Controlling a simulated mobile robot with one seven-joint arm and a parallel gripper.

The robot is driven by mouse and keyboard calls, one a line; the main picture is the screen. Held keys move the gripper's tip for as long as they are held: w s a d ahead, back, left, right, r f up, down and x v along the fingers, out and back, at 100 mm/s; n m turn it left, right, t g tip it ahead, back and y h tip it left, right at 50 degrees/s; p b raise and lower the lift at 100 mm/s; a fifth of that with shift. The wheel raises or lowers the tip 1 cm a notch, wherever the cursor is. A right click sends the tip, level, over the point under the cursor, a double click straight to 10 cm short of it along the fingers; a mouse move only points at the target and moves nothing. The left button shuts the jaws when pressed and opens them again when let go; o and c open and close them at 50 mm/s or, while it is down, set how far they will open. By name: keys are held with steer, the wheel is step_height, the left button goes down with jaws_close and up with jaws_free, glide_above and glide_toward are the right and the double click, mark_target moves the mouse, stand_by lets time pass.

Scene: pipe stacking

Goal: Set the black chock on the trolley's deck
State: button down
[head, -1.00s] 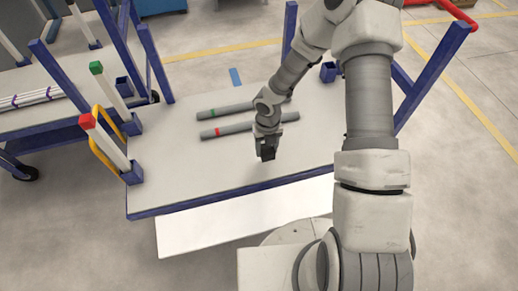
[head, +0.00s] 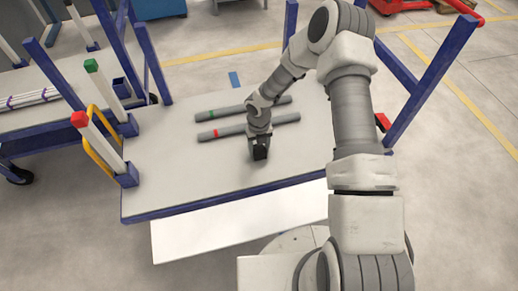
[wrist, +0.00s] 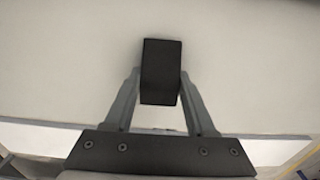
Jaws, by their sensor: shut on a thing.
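The black chock (wrist: 160,72) is between the two fingers of my gripper (wrist: 160,90) in the wrist view, and both fingers are shut on it. In the head view my gripper (head: 260,148) points down over the front middle of the trolley's pale deck (head: 180,180), with the chock a small dark block at its tip. I cannot tell whether the chock touches the deck or hangs just above it.
Two grey pipes lie on the deck behind my gripper, one with a green band (head: 212,114) and one with a red band (head: 215,133). Blue posts (head: 432,80) stand at the deck's edges. A white post with a red top (head: 95,140) stands at the left. The front left deck is clear.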

steer(key=shift+f, duration=0.2)
steer(key=shift+c, duration=1.1)
jaws_free()
steer(key=shift+r, duration=0.15)
